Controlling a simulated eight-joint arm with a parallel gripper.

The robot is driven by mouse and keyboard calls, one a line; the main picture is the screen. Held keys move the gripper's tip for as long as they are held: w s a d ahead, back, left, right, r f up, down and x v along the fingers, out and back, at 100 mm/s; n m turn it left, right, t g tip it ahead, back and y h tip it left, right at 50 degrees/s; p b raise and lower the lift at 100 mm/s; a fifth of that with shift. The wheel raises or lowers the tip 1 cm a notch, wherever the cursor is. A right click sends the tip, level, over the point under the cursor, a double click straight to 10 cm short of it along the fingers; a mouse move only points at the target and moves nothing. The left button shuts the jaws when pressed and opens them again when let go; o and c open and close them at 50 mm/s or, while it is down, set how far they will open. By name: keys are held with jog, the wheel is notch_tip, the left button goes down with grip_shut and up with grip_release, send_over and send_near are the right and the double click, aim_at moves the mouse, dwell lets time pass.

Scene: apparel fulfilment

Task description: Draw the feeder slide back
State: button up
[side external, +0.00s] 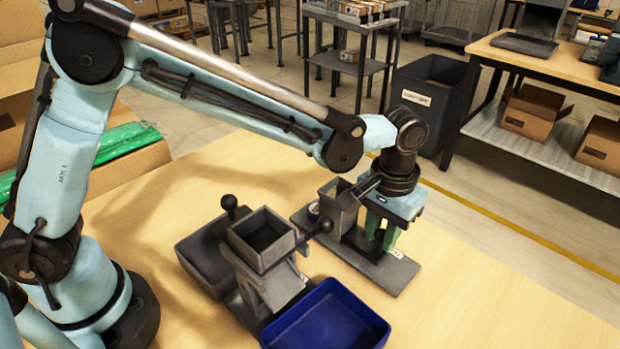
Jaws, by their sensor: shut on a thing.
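Two grey feeders stand on the wooden table. The far feeder (340,197) has a hopper and a flat base plate (395,277). My gripper (382,238), with green fingers, points down over that base plate. Its fingers are shut on a small dark part, which looks like the feeder slide's handle; the fingers hide most of it. The near feeder (262,243) has an open square hopper and a sloped chute. A black ball knob (322,226) sticks out at its right, and another ball knob (229,202) stands behind its hopper.
A blue tray (372,322) sits in front of the near feeder's chute. A dark grey bin (192,250) is at its left. The table (480,300) is clear on the right. A waste bin (428,105) and a workbench (545,65) stand on the floor beyond.

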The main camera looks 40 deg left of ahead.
jog(key=shift+d, duration=2.05)
jog(key=o, duration=0.8)
jog(key=shift+a, duration=0.1)
jog(key=shift+r, duration=3.5)
